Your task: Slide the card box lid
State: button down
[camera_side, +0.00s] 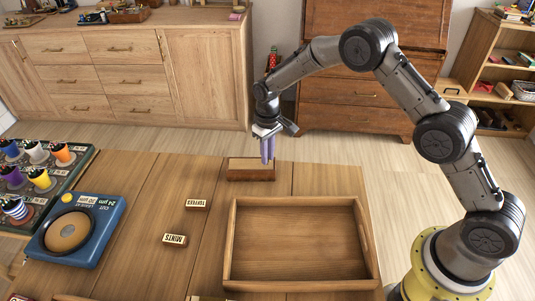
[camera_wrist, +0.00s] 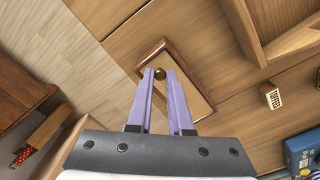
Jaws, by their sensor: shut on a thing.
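The card box (camera_side: 250,175) is a small wooden box near the far edge of the table in the side view. In the wrist view its darker wooden rim (camera_wrist: 202,115) surrounds a pale lid (camera_wrist: 190,93). My gripper (camera_side: 267,160) points down at the right end of the box, with purple fingers. In the wrist view my gripper (camera_wrist: 160,76) has its fingertips on both sides of the knob, shut on it. The inside of the box is hidden, and the lid appears to cover it.
A large empty wooden tray (camera_side: 300,245) stands at the right of the table. Two small labelled blocks, TONGUES-like (camera_side: 197,204) and MINTS (camera_side: 175,240), lie left of it. A blue device (camera_side: 70,230) and a cup rack (camera_side: 35,170) are farther left. Bare table surrounds the card box.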

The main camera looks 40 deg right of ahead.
jog(key=s+d, duration=0.4)
jog(key=d, duration=0.1)
jog(key=s+d, duration=0.2)
jog(key=d, duration=0.1)
jog(key=shift+s, duration=0.35)
jog(key=c, duration=0.8)
grip_release()
jog(key=shift+c, duration=0.2)
jog(key=shift+r, duration=0.1)
notch_tip(320, 180, up, 14)
